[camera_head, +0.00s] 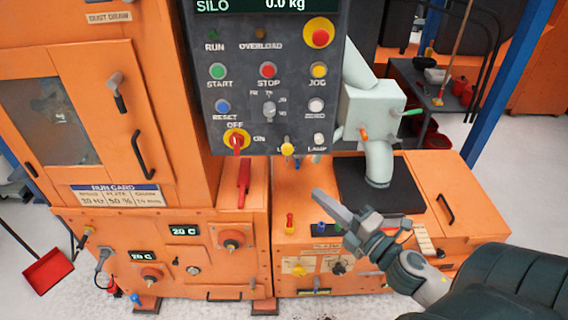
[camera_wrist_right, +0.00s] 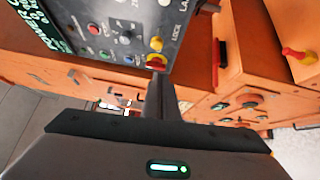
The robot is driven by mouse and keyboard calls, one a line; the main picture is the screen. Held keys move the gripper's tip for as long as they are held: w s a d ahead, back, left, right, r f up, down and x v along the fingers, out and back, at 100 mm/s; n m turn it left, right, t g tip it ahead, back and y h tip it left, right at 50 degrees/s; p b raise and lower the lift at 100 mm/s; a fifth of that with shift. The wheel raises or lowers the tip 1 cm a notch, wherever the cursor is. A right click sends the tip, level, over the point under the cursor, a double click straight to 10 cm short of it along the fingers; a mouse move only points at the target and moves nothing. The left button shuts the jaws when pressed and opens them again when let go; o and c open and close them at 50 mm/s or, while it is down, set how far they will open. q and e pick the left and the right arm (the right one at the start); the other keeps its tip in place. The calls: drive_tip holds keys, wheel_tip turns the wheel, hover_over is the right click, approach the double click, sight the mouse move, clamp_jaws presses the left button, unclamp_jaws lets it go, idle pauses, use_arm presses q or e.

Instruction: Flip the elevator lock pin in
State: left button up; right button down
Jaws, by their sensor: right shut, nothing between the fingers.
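A small yellow-tipped pin (camera_head: 287,148) sits at the bottom edge of the dark control panel, beside a partly covered label starting with "L". In the right wrist view a yellow knob (camera_wrist_right: 155,43) sits beside the word LOCK on the tilted panel. I cannot tell from its shape which way the pin is set. My right gripper (camera_head: 320,195) is shut and empty, pointing up and left below and right of the pin, apart from it. Its closed fingers also show in the right wrist view (camera_wrist_right: 160,85). My left gripper is not in view.
The control panel (camera_head: 250,100) hangs over the orange machine. A red-handled OFF/ON switch (camera_head: 236,139) is left of the pin and a white LAMP knob (camera_head: 319,139) right. A pale green housing (camera_head: 372,108) with a spout stands further right. Red and blue knobs are below.

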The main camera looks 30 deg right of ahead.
drive_tip(key=shift+a+r, duration=0.3)
drive_tip(key=shift+r, duration=0.25)
drive_tip(key=shift+w, duration=0.1)
drive_tip(key=p, duration=0.4)
approach(283, 152)
drive_tip(key=w+a, duration=0.2)
drive_tip(key=a, duration=0.1)
drive_tip(key=w+d+p, duration=0.2)
drive_tip(key=w, duration=0.1)
drive_tip(key=shift+w+d+r, duration=0.15)
drive_tip(key=shift+w, duration=0.05)
